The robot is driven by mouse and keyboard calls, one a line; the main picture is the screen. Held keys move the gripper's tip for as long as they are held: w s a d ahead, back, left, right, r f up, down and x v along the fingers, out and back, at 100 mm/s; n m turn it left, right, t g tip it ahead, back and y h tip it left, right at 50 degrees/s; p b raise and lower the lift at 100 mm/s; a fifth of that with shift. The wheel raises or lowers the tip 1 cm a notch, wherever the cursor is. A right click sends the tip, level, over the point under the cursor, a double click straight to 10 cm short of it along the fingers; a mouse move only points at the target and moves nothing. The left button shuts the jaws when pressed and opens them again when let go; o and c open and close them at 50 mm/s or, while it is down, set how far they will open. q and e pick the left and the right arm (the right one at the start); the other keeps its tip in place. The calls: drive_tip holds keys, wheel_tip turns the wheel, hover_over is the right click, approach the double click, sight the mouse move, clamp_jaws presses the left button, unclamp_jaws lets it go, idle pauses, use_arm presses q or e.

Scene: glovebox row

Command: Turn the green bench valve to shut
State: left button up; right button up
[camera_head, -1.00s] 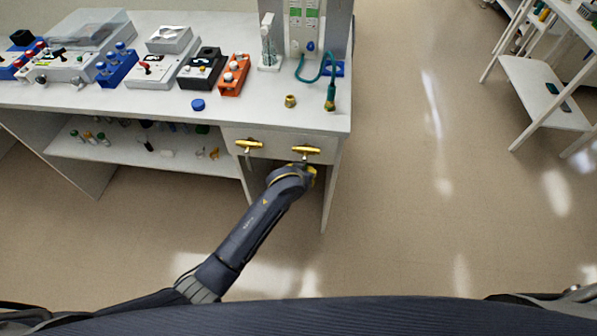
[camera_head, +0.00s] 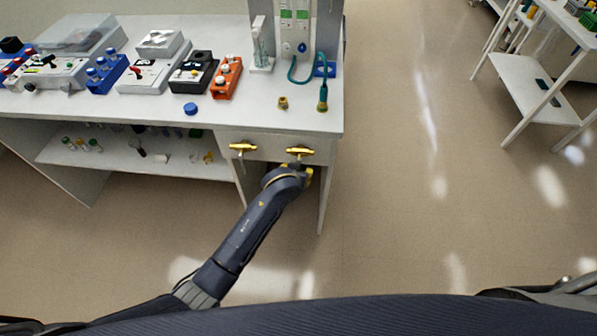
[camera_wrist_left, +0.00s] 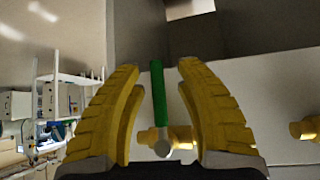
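The green bench valve shows in the left wrist view as a green lever handle (camera_wrist_left: 159,95) on a brass body (camera_wrist_left: 180,138) fixed to the pale bench front. In the head view its brass body (camera_head: 300,151) is the right one of two on the bench front, and my arm hides the handle. My left gripper (camera_wrist_left: 160,66) is open, its yellow fingers on either side of the green handle, with a visible gap on both sides. In the head view the left gripper (camera_head: 307,173) is just below the valve, mostly hidden by its own wrist. My right gripper is not in view.
A second brass valve (camera_head: 243,147) sits to the left on the bench front. The bench top (camera_head: 225,115) carries a blue cap (camera_head: 191,108), a brass fitting (camera_head: 283,103) and a green hose (camera_head: 322,97). A shelf (camera_head: 115,160) lies below.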

use_arm(q)
drive_tip(key=shift+s, duration=0.15)
drive_tip(key=v, duration=1.2)
idle(0.7)
